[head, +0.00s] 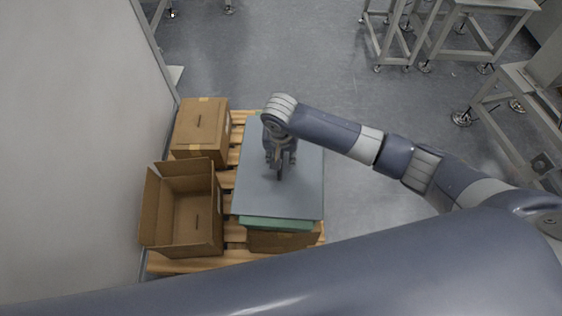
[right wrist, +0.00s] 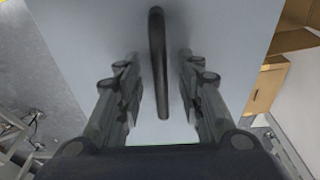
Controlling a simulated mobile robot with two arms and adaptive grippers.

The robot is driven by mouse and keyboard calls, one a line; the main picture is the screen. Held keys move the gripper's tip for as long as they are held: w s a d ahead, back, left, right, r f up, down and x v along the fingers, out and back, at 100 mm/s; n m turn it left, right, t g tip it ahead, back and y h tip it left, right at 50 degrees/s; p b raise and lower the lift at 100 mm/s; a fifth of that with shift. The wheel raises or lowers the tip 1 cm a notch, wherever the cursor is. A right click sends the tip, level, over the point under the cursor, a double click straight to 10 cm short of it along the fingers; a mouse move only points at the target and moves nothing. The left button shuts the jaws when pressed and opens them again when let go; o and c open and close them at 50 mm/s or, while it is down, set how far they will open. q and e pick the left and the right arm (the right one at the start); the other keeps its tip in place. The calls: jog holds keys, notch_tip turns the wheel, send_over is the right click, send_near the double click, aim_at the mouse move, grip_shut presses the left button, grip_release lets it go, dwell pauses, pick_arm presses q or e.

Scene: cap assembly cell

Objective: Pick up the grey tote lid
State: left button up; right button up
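The grey tote lid (head: 299,190) lies flat on a green tote (head: 276,224) on the right side of the pallet. A dark upright handle on the lid shows in the right wrist view (right wrist: 158,68), with the grey lid surface (right wrist: 222,32) around it. My right gripper (head: 280,166) is above the middle of the lid. In the right wrist view its two fingers (right wrist: 159,70) stand apart on either side of the handle, with a gap on both sides. Whether the fingertips reach down to the lid is unclear. My left gripper does not show.
An open empty cardboard box (head: 183,212) and a closed cardboard box (head: 201,130) stand on the wooden pallet (head: 172,264), left of the tote. A pale wall (head: 70,130) borders the left. Metal frame tables (head: 470,45) stand at the upper right. The floor between is clear.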

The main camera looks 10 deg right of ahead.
jog(key=shift+f, duration=0.15)
grip_shut()
